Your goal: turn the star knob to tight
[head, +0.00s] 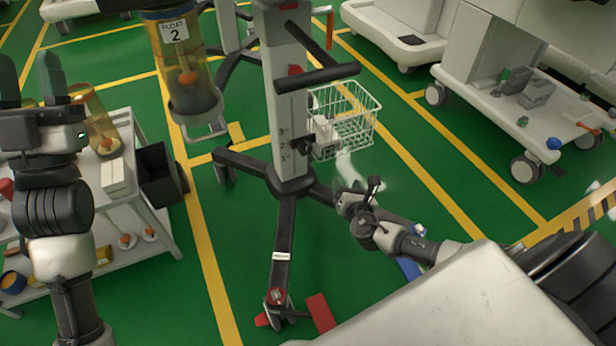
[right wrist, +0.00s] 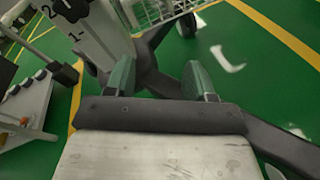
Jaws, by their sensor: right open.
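The star knob (head: 303,146) is small and dark, on the right side of the white column (head: 291,120) beside its scale marks. In the right wrist view, a dark lobed knob (right wrist: 70,9) shows at the top edge, cut off, next to the marks 2 and 1. My right gripper (head: 357,192) is below and to the right of the knob, apart from it. Its two green fingers stand apart with nothing between them in the right wrist view (right wrist: 161,80). My left gripper (head: 30,82) is open and empty at the far left. The knob's tightness cannot be told.
A white wire basket (head: 352,138) hangs right of the column, above my right gripper. A black handle (head: 318,76) juts from the column. The dark stand legs (head: 283,240) spread below. A white cart (head: 150,215) stands left.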

